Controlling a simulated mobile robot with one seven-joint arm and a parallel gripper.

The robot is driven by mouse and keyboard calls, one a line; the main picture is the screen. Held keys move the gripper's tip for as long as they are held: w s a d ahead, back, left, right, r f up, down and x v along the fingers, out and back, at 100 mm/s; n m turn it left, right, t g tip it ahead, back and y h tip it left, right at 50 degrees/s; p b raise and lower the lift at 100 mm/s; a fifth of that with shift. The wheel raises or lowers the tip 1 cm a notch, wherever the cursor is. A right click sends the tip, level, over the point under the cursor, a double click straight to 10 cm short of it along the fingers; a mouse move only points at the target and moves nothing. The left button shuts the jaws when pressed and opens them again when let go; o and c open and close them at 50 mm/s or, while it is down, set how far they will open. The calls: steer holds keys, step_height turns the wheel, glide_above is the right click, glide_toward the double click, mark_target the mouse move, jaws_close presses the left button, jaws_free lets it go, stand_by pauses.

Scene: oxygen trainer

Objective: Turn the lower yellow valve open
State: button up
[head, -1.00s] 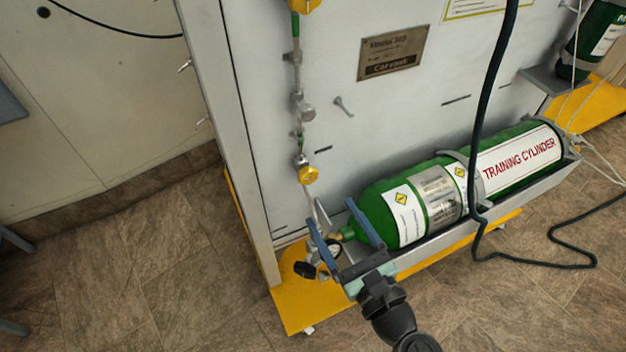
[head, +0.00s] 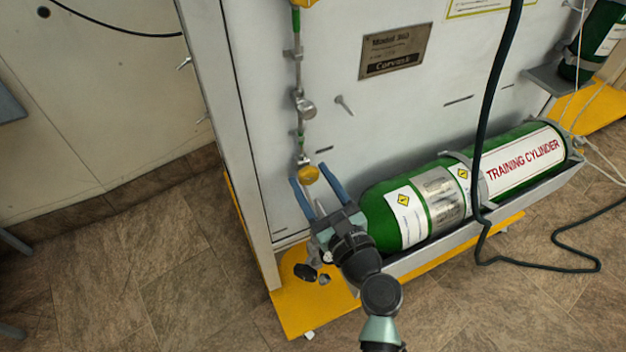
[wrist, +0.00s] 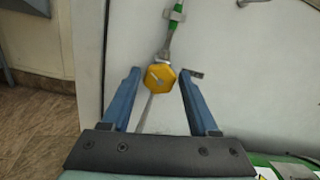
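The lower yellow valve (head: 308,174) is a small yellow knob low on the pipe that runs down the grey panel. In the wrist view it shows as a yellow hexagonal knob (wrist: 160,77) between and just beyond my blue fingers. My gripper (head: 308,182) is open, with one finger on each side of the valve's line. In the wrist view the fingers of my gripper (wrist: 157,75) stand apart from the knob with gaps on both sides. Nothing is held. I cannot tell the exact depth between the fingertips and the knob.
A green training cylinder (head: 408,217) lies in its cradle close to the right of my gripper. A black hose (head: 487,100) hangs in front of the panel. A yellow base plate (head: 295,312) and a black knob (head: 305,272) are below.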

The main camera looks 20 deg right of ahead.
jaws_close()
steer(key=shift+n, duration=0.3)
steer(key=shift+f+n+b, duration=0.1)
steer(key=shift+n+b, duration=0.35)
steer(key=shift+n, duration=0.45)
steer(key=shift+n+b, duration=0.6)
steer(key=shift+n, duration=1.2)
steer(key=shift+o, duration=1.8)
jaws_free()
steer(key=shift+s, duration=0.1)
